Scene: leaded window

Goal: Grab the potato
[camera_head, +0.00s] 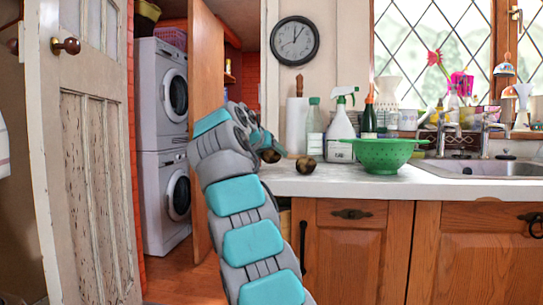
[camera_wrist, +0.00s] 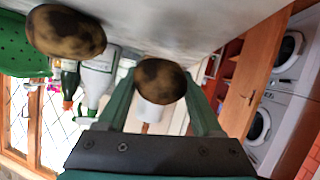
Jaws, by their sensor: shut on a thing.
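A brown, dark-blotched potato (camera_head: 270,156) is between the fingers of my gripper (camera_head: 265,148) at the left end of the counter. In the wrist view, which is upside down, the potato (camera_wrist: 160,80) sits between the two green fingertips (camera_wrist: 162,92), and the gripper is shut on it. I cannot tell whether it touches the counter. A second similar potato (camera_head: 306,165) lies on the counter just to the right; it also shows in the wrist view (camera_wrist: 66,32), apart from the fingers.
A green colander (camera_head: 383,155) stands on the white counter (camera_head: 340,184), right of the second potato. Behind are a spray bottle (camera_head: 341,122), other bottles and a paper roll (camera_head: 296,125). The sink (camera_head: 485,169) is at the right. An open wooden door (camera_head: 207,70) stands behind my arm.

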